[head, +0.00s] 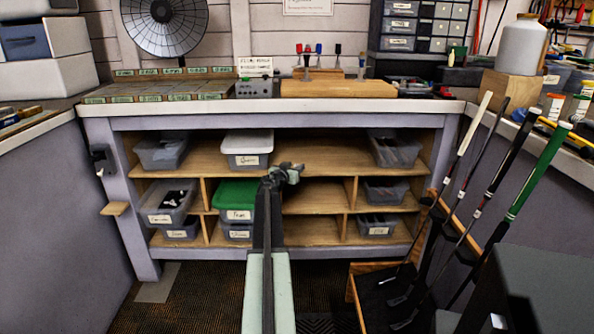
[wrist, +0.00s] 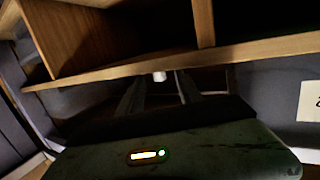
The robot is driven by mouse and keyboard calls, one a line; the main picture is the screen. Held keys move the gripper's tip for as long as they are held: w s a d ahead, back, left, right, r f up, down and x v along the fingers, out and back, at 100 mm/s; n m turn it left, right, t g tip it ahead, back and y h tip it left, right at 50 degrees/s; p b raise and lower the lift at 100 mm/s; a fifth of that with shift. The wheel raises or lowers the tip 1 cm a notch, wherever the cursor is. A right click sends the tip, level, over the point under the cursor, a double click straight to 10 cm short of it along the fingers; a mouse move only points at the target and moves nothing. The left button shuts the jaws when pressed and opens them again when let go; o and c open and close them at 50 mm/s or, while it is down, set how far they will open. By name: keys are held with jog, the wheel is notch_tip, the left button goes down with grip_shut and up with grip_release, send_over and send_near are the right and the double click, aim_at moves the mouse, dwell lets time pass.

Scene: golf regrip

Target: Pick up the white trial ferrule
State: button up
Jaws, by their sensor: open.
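My gripper (head: 285,172) is at the end of my outstretched arm, in front of the middle of the shelf unit. In the wrist view its two dark fingers stand apart, with no object held between them. A small white piece (wrist: 159,76), probably the white trial ferrule, shows beyond the fingers and roughly between them, at the wooden shelf edge. Only a small part of it shows, and I cannot tell what it rests on. I cannot make out the ferrule in the head view, where my gripper and arm cover part of the shelves.
The shelf unit (head: 325,160) has wooden boards and upright dividers close to my gripper. A green-lidded bin (head: 236,194) stands left of my arm, and a white-lidded bin (head: 247,141) above it. Golf clubs (head: 515,190) lean at the right. The shelf bay right of my gripper looks empty.

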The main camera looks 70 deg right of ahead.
jog(key=d, duration=0.2)
jog(key=shift+d+f, duration=0.3)
jog(key=shift+d, duration=0.05)
jog(key=shift+a, duration=0.1)
grip_shut()
jog(key=shift+r, duration=0.1)
jog(key=shift+r, duration=0.2)
notch_tip(320, 180, up, 4)
jog(key=p, duration=0.4)
jog(key=shift+p, duration=0.3)
jog(key=s+a, duration=0.2)
jog(key=a, duration=1.4)
notch_tip(320, 180, up, 38)
jog(key=p, duration=3.8)
jog(key=shift+w, duration=0.25)
